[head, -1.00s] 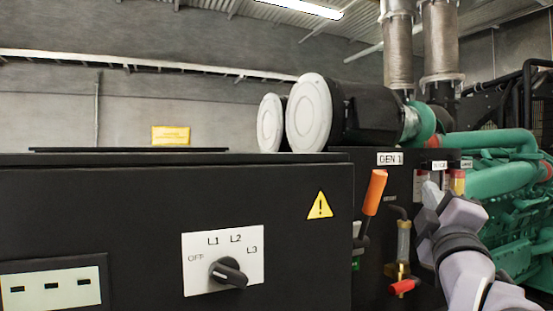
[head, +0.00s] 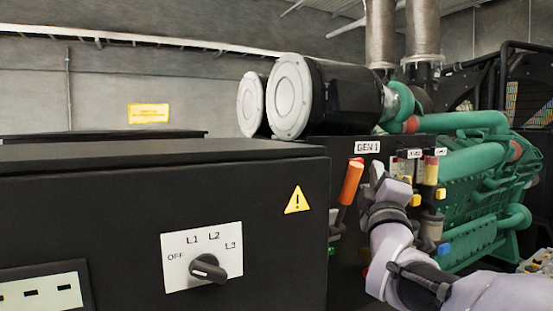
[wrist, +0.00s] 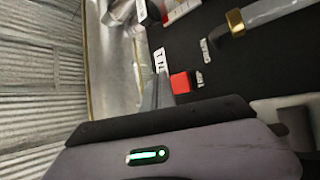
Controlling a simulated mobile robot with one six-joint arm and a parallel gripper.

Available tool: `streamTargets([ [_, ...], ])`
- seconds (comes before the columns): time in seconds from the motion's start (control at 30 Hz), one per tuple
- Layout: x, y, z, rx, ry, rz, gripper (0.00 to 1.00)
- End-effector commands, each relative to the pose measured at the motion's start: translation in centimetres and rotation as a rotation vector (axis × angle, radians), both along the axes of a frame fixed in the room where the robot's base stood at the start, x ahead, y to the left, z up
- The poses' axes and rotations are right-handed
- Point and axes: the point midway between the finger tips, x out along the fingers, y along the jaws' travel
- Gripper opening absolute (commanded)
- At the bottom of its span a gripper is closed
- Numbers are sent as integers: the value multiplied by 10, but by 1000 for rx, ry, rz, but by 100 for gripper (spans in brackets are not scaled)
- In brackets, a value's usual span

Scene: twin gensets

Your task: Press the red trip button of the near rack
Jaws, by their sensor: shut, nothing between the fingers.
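The red trip button (wrist: 180,82) shows in the wrist view as a small red block on a dark panel, beside a small white label that seems to read TRIP. In the head view I cannot make it out. My gripper (head: 376,172) is shut and empty in the head view, pointing up in front of the dark GEN 1 panel (head: 340,150), just right of the orange lever handle (head: 351,181). In the wrist view the gripper body fills the lower part, just below the button. I cannot tell whether the fingertips touch anything.
A black cabinet (head: 110,205) with a rotary switch (head: 208,269) and warning triangle (head: 297,200) stands at the left front. Yellow-capped fittings (head: 431,172) stand close right of my gripper. The green engine (head: 470,200) is behind on the right, white-capped cylinders (head: 290,95) above.

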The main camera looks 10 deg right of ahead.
Motion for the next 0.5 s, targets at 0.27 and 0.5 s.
streamTargets([
  [0.27,18,7,-3,0,1,0,0],
  [0.5,19,7,-3,0,1,0,0],
])
